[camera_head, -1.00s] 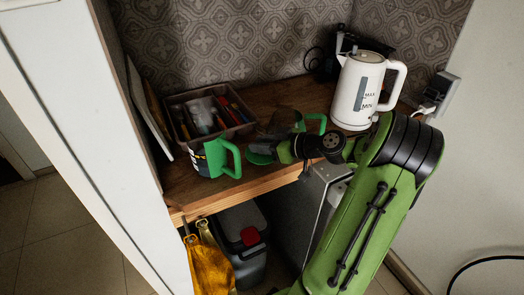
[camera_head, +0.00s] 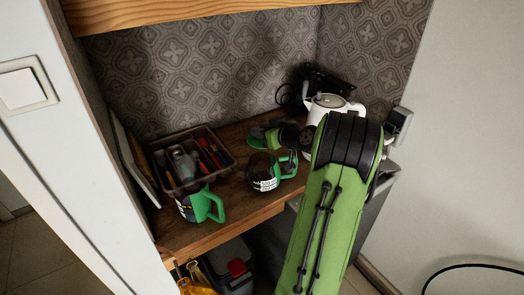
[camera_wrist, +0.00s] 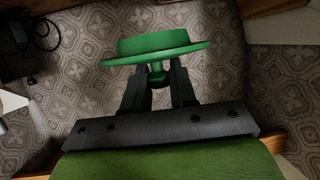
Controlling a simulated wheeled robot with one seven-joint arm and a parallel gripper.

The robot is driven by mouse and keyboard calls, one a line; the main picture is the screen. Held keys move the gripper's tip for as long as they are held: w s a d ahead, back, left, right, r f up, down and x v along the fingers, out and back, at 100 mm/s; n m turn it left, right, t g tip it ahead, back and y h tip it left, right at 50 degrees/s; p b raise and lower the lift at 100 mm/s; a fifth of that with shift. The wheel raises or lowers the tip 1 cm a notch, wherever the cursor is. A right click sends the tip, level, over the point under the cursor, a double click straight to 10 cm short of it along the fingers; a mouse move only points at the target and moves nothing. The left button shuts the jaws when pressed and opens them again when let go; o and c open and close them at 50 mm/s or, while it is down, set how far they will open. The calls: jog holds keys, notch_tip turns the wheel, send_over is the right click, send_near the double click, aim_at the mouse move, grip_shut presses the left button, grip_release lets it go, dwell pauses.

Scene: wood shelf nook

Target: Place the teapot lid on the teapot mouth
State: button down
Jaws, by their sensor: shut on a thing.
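My gripper (camera_wrist: 157,78) is shut on the green teapot lid (camera_wrist: 158,46), pinching its knob. The lid's broad flange and raised ring face away from the fingers. In the head view the lid (camera_head: 262,134) is held above the shelf, beyond a dark pot with a green handle and a pale label (camera_head: 264,174).
A dark tray (camera_head: 228,147) with tools stands at the left back. A white kettle (camera_head: 311,145) stands at the right, partly hidden by my arm. The wooden shelf (camera_head: 225,222) has a front edge and side walls. An upper board (camera_head: 200,14) crosses above.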

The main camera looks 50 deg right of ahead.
notch_tip(320, 180, down, 7)
jog(key=shift+b, duration=0.4)
jog(key=shift+f+b, duration=0.6)
jog(key=shift+b, duration=0.35)
jog(key=c, duration=0.9)
grip_release()
jog(key=shift+r, duration=0.1)
